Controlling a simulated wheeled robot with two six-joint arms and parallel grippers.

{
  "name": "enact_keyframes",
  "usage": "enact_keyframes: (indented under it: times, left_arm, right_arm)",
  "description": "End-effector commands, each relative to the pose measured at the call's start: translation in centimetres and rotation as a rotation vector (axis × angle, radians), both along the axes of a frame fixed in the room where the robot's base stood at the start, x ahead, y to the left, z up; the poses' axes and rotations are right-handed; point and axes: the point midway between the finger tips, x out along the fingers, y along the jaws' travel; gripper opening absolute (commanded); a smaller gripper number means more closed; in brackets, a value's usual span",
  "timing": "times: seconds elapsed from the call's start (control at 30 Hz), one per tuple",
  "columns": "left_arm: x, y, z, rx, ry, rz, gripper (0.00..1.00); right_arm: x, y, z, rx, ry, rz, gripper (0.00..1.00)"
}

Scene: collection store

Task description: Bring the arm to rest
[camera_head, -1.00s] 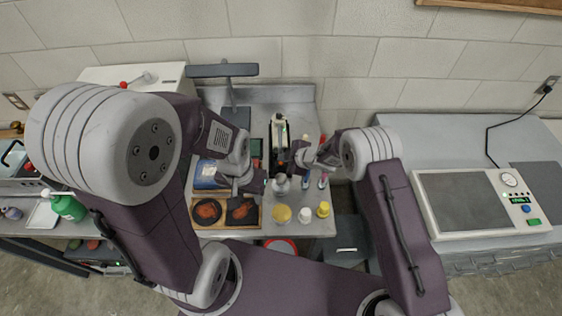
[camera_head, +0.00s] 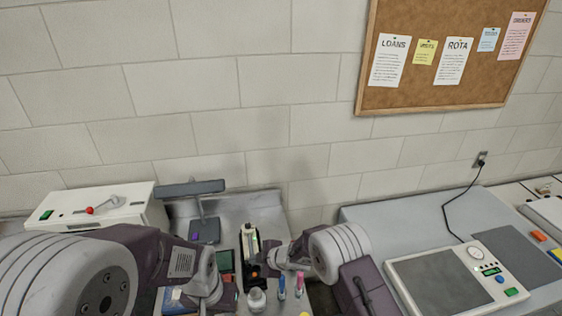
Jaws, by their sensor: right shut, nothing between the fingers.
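My right arm comes in from the lower right, and its dark gripper (camera_head: 264,269) points left in front of a small black and white device (camera_head: 249,245) on the grey bench. The right gripper looks shut and empty; I cannot tell whether it touches the device. My left arm (camera_head: 65,278) fills the lower left. Its wrist is folded over the bench at the bottom edge, and its fingers are too hidden to make out.
A white box with a red-knobbed lever (camera_head: 99,207) stands left. A lamp-like stand (camera_head: 195,190) is at the back. A small bottle (camera_head: 256,299) and markers (camera_head: 282,286) stand near the right gripper. A panel scale (camera_head: 440,280) lies right, under a cork noticeboard (camera_head: 440,85).

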Motion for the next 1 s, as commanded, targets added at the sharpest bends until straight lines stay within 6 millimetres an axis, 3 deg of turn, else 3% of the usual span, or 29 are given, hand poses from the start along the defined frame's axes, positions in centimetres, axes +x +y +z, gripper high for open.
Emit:
enact_keyframes:
  times: [0.07, 0.17, 0.27, 0.37, 0.4, 0.47, 0.5, 0.6, 0.7, 0.8, 0.9, 1.0]
  left_arm:
    - [0.0, 0.0, -1.4, 0.000, 0.000, 0.000, 0.36]
    - [0.0, 0.0, -3.8, 0.000, 0.000, 0.000, 0.36]
    - [0.0, 0.0, -7.1, 0.000, 0.000, 0.000, 0.36]
    - [0.0, 0.0, -9.9, 0.000, 0.001, 0.000, 0.36]
    - [0.0, 0.0, -10.9, 0.000, 0.001, 0.000, 0.36]
    - [0.0, 0.0, -12.1, 0.000, 0.000, 0.000, 0.36]
    - [0.0, 0.0, -12.8, 0.000, 0.000, 0.000, 0.36]
    - [0.0, 0.0, -13.7, 0.000, 0.000, 0.000, 0.36]
    - [0.0, 0.0, -13.5, 0.000, 0.000, 0.000, 0.36]
    - [0.0, 0.0, -13.3, 0.000, 0.000, 0.000, 0.36]
    - [0.0, 0.0, -13.2, 0.000, 0.000, 0.000, 0.36]
    - [0.0, 0.0, -13.3, 0.000, 0.000, 0.000, 0.36]
  right_arm:
    - [1.6, -1.0, 0.0, 0.011, -0.024, -0.029, 0.00]
    - [5.2, -3.2, 3.7, 0.049, -0.111, -0.087, 0.00]
    - [7.8, -9.0, 8.4, 0.093, -0.172, -0.253, 0.00]
    - [7.3, -17.3, 10.6, 0.110, -0.137, -0.533, 0.00]
    - [6.0, -20.7, 10.7, 0.116, -0.098, -0.661, 0.00]
    - [3.0, -25.4, 10.0, 0.122, -0.016, -0.855, 0.00]
    - [0.5, -28.0, 9.1, 0.128, 0.052, -0.980, 0.00]
    - [-7.0, -32.1, 5.9, 0.129, 0.260, -1.254, 0.00]
    - [-14.4, -33.1, 3.0, 0.108, 0.485, -1.451, 0.00]
    - [-19.8, -32.7, 0.7, 0.061, 0.672, -1.571, 0.00]
    - [-23.0, -32.3, -0.4, 0.027, 0.795, -1.647, 0.00]
    - [-24.2, -32.0, -0.6, 0.010, 0.851, -1.684, 0.00]
